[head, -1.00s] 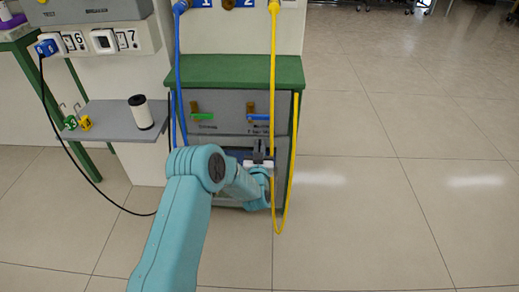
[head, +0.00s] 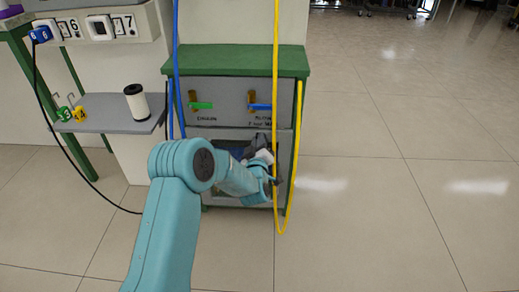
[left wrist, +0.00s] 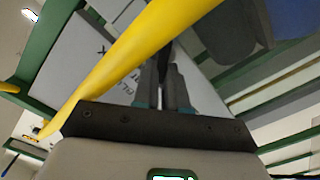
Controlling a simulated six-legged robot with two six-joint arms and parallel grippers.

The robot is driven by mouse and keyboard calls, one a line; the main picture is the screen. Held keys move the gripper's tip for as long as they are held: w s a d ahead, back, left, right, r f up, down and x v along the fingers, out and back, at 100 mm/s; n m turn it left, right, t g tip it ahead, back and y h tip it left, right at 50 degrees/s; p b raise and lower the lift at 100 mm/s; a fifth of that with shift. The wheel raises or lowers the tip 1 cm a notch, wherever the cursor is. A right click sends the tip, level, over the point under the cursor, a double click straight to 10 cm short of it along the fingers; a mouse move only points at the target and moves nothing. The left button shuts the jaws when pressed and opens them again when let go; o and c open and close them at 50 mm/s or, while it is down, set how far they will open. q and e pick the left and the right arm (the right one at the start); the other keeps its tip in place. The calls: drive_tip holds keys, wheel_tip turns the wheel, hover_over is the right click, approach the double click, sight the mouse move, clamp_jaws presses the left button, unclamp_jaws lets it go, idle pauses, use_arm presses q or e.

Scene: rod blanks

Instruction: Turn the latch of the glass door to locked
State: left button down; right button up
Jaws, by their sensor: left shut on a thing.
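The glass door (head: 215,133) has a grey frame and sits low in the green-topped cabinet, below two labelled fronts. My left gripper (head: 262,146) is at the door's right side, tilted. It covers the latch in the head view. In the left wrist view my left gripper (left wrist: 163,75) has its fingers close together on a narrow dark part, which I take as the latch (left wrist: 163,62). The latch's exact angle cannot be read. My right gripper is not in view.
A yellow cable (head: 276,60) hangs right beside the gripper, and it crosses close in front in the wrist view (left wrist: 130,65). Blue cables (head: 176,50) hang at the left. A grey shelf (head: 105,124) holds a white cylinder (head: 137,102). The floor at right is clear.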

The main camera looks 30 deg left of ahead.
use_arm(q)
drive_tip(key=n, duration=0.3)
drive_tip(key=n+b, duration=0.1)
drive_tip(key=n, duration=0.2)
drive_tip(key=f+n+b, duration=0.1)
drive_tip(key=n, duration=0.3)
drive_tip(key=shift+s+a, duration=0.15)
drive_tip(key=shift+a, duration=0.05)
use_arm(e)
drive_tip(key=w+f, duration=0.1)
drive_tip(key=w+f+t, duration=0.1)
drive_tip(key=f, duration=0.1)
drive_tip(key=shift+w+d, duration=0.1)
drive_tip(key=shift+d, duration=0.1)
use_arm(q)
drive_tip(key=c, duration=1.2)
unclamp_jaws()
drive_tip(key=shift+s, duration=0.1)
use_arm(e)
drive_tip(key=shift+r, duration=0.1)
use_arm(q)
drive_tip(key=p+v, duration=0.3)
drive_tip(key=v, duration=1.3)
drive_tip(key=shift+s+p, duration=0.15)
drive_tip(key=shift+p, duration=0.25)
use_arm(e)
drive_tip(key=shift+g, duration=0.6)
drive_tip(key=s+r, duration=0.3)
drive_tip(key=shift+a+r, duration=0.3)
drive_tip(key=shift+r, duration=0.1)
